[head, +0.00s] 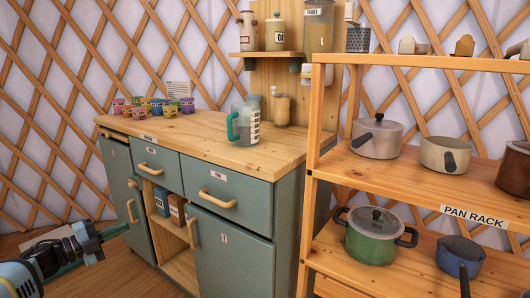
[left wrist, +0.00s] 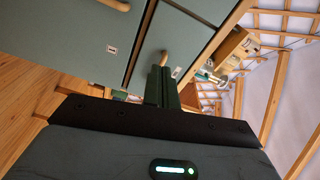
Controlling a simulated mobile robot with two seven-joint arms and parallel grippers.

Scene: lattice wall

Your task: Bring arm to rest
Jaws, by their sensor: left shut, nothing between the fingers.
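My left gripper (head: 112,232) is at the lower left of the head view, low above the floor and in front of the left end of the green-grey cabinet (head: 234,258). Its fingers point right, toward the cabinet front, and are shut with nothing between them. In the left wrist view the dark green fingers (left wrist: 161,87) lie together in front of the cabinet doors (left wrist: 75,22), which appear tilted. I cannot tell the exact gap to the cabinet. My right gripper is in neither view.
The cabinet's wooden top (head: 200,140) holds coloured cups and a measuring jug (head: 245,124). Its handles (head: 215,199) stick out in front. A wooden pan rack (head: 402,191) with several pots stands at the right. A lattice wall (head: 45,110) is behind. Some wooden floor (head: 128,268) is clear.

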